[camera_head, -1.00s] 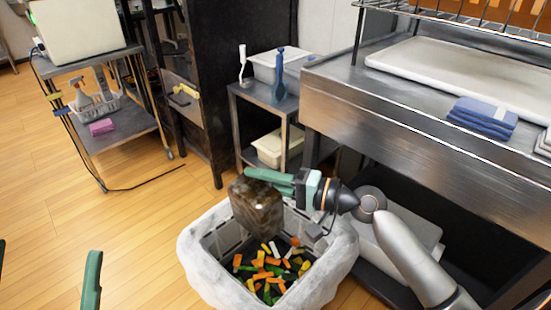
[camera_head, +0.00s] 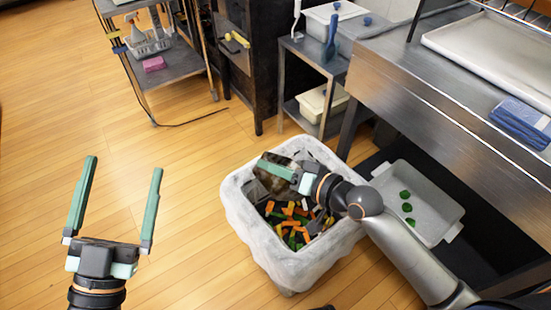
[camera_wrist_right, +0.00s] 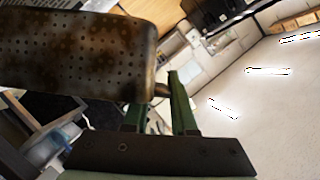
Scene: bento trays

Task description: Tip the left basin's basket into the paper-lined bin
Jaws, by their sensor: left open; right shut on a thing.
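The paper-lined bin (camera_head: 243,213) stands on the floor, its white liner folded over the rim. Orange, green, yellow and white scraps (camera_head: 296,226) lie inside it. My right gripper (camera_head: 284,172) is over the bin's far side, shut on the basket (camera_head: 272,184), a dark, stained, perforated metal container. In the right wrist view the basket (camera_wrist_right: 75,55) fills the upper left, held at its edge between the green fingers; its inside is hidden. My left gripper (camera_head: 113,205) is open and empty above the bare floor at left. The left basin is not identifiable here.
A steel counter (camera_head: 430,90) with folded blue cloths (camera_head: 520,122) runs along the right. Below it sits a white tub (camera_head: 432,200) with green pieces. A small steel stand (camera_head: 312,70) and a wheeled cart (camera_head: 170,75) stand behind. The wooden floor at left is clear.

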